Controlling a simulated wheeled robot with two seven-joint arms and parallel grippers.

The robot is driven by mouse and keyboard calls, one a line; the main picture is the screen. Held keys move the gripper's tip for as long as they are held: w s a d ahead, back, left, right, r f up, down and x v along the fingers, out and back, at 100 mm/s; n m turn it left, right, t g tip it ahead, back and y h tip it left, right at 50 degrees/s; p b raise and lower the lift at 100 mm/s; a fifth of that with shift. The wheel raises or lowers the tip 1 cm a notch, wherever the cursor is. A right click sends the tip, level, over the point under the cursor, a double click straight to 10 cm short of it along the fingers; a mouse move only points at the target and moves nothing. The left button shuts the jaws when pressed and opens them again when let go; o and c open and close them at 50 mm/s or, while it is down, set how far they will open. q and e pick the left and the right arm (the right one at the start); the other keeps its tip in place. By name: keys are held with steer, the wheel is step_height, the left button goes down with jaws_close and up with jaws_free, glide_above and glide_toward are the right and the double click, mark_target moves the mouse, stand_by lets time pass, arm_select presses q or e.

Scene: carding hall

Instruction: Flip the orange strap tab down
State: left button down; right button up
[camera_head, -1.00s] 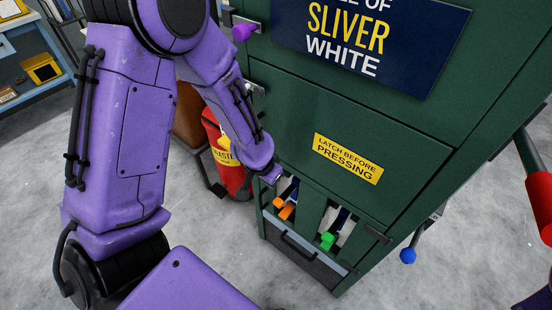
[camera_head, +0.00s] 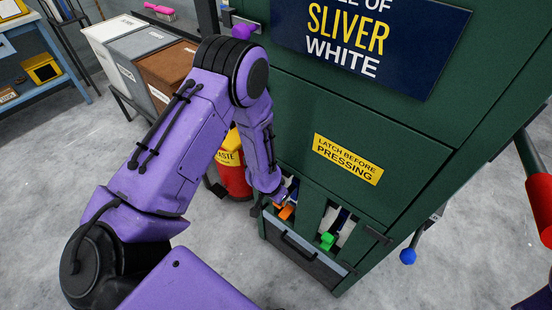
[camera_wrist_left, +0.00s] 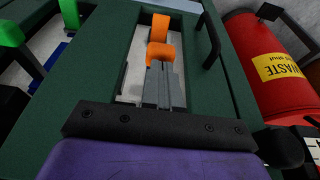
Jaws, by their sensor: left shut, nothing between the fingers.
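The orange strap tab (camera_head: 287,212) sticks out of the left slot low on the green machine. It also shows in the left wrist view (camera_wrist_left: 160,53), with a second orange piece (camera_wrist_left: 162,24) beyond it. My left gripper (camera_wrist_left: 161,66) is shut and empty, its grey fingertips right at the orange tab and overlapping its near side in the picture. I cannot tell whether they touch. In the head view the arm's end is at the left slot, and the fingers are mostly hidden there. My right gripper is not in view.
A green tab (camera_head: 327,241) sits in the neighbouring slot. A dark drawer (camera_head: 302,262) with a handle lies below the slots. A red waste can (camera_head: 234,178) stands left of the machine. A blue-ended lever (camera_head: 407,256) is at right. The floor in front is clear.

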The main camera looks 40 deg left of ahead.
arm_select(q)
steer(key=shift+f, duration=0.35)
step_height(320, 180, down, 10)
steer(key=b, duration=0.7)
steer(key=shift+s+f, duration=0.2)
steer(key=shift+f, duration=0.05)
steer(key=shift+d, duration=0.1)
